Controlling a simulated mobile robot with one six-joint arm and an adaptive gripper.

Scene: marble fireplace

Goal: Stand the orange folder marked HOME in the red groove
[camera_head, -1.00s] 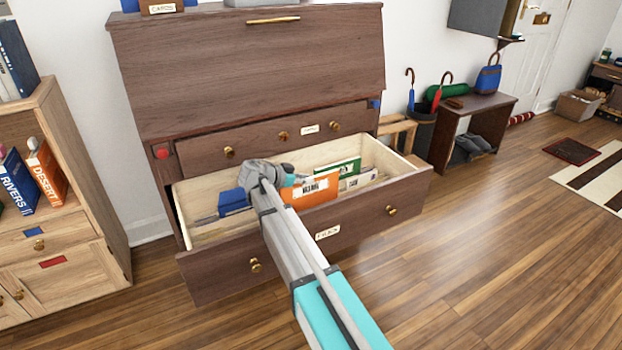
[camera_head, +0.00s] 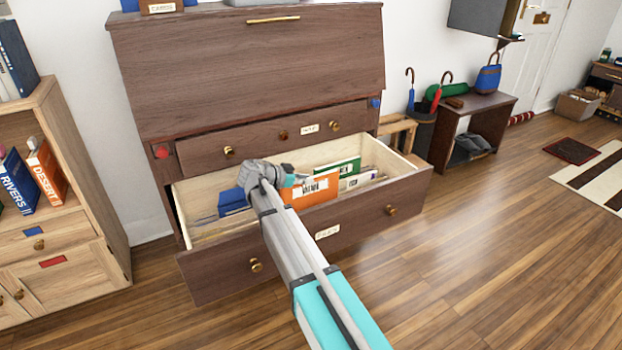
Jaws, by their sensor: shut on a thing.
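An orange folder (camera_head: 318,191) with a white label stands in the open lower drawer (camera_head: 405,187) of the dark wooden bureau. The label's lettering is too small to read. My gripper (camera_head: 291,180) is at the folder's left end, shut on it; the fingers are partly hidden by my arm. The folder looks upright and its lower edge is hidden behind the drawer front. I cannot make out the red groove in the drawer.
Behind the orange folder stand a green folder (camera_head: 348,168) and a whitish folder (camera_head: 359,180). A blue folder (camera_head: 233,201) is left of my gripper. A bookcase (camera_head: 75,150) stands at the left.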

